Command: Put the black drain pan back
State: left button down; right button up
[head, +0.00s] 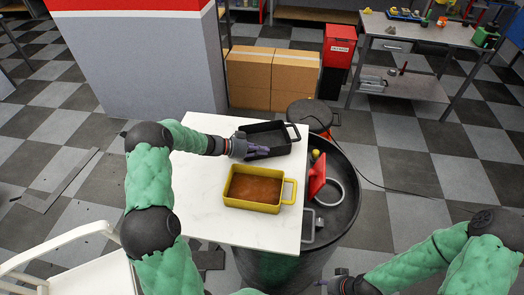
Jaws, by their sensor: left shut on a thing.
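The black drain pan (271,133) is on or just above the far right part of the white tabletop (198,163); I cannot tell which. A handle loop shows at its right end. My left gripper (262,151) reaches in from the left and is shut on the pan's near left side; the fingers hide part of the wall there. My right gripper (325,283) is low at the bottom edge, away from the pan, and its fingers are too small to read.
A yellow pan (243,206) with brown liquid stands on the tabletop, close in front of the black pan. A dark barrel (344,218) at the right holds a red item (317,174) and a grey ring (330,192). A white chair (75,262) is at lower left.

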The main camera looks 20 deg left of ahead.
pick_arm(q)
jog(key=shift+f, duration=0.1)
jog(key=c, duration=1.4)
grip_release()
jog(key=shift+s+a+r, duration=0.2)
jog(key=shift+a+r, duration=0.1)
jog(key=p+v, duration=0.1)
jog(key=v, duration=1)
jog(key=shift+r, duration=0.1)
